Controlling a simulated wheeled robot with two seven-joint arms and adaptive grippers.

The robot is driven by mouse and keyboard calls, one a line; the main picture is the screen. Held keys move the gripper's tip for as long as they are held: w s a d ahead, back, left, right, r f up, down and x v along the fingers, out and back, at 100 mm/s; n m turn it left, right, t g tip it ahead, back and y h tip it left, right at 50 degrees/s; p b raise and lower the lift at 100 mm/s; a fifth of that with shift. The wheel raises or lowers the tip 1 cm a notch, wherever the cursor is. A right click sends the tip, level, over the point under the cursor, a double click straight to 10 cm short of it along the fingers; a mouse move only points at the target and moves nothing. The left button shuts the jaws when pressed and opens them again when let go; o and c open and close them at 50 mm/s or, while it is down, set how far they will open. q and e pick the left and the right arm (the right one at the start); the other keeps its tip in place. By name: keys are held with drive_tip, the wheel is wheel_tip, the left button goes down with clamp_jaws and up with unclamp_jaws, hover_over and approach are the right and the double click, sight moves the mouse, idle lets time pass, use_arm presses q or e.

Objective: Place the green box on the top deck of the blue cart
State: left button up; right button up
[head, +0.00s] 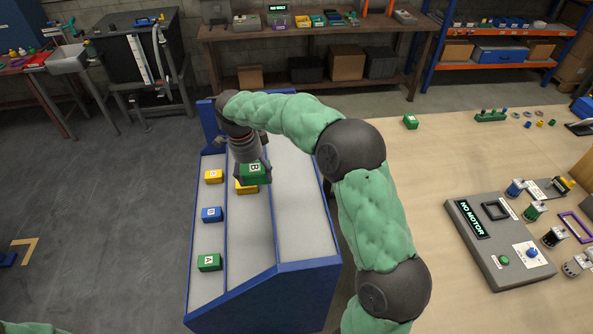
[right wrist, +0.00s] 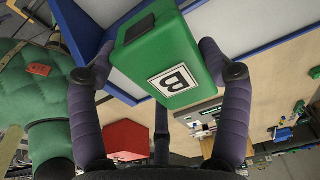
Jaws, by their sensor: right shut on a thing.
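My right gripper (head: 252,168) is shut on a green box (head: 253,174) with a white "B" label. In the right wrist view the same green box (right wrist: 165,62) sits between the two purple finger pads of the gripper (right wrist: 163,68). The box is over the middle lane of the blue cart (head: 285,292), whose grey deck is split into lanes by blue dividers. I cannot tell whether the box touches the deck. A yellow box (head: 246,189) shows partly below it. My left gripper is not in view.
The cart's left lane holds a yellow box (head: 214,176), a blue box (head: 212,214) and a green "A" box (head: 209,262). The right lane looks empty where seen. A wooden table (head: 440,160) stands right of the cart, with another green box (head: 410,121) and a control panel (head: 497,245).

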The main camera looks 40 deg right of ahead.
drive_tip(key=s+d+f, duration=0.2)
drive_tip(key=d, duration=0.1)
drive_tip(key=s+d+f, duration=0.2)
drive_tip(key=d+f, duration=0.1)
drive_tip(key=s+d+f+b, duration=0.1)
drive_tip(key=s+d+f, duration=0.2)
drive_tip(key=shift+s, duration=0.1)
drive_tip(key=shift+s+d+f, duration=0.3)
drive_tip(key=shift+d+f, duration=0.05)
drive_tip(key=shift+f, duration=0.2)
drive_tip(key=shift+d+f, duration=0.2)
drive_tip(key=shift+f, duration=1.55)
drive_tip(key=shift+s, duration=0.1)
drive_tip(key=shift+b, duration=0.3)
drive_tip(key=shift+f, duration=0.15)
drive_tip(key=o, duration=1.4)
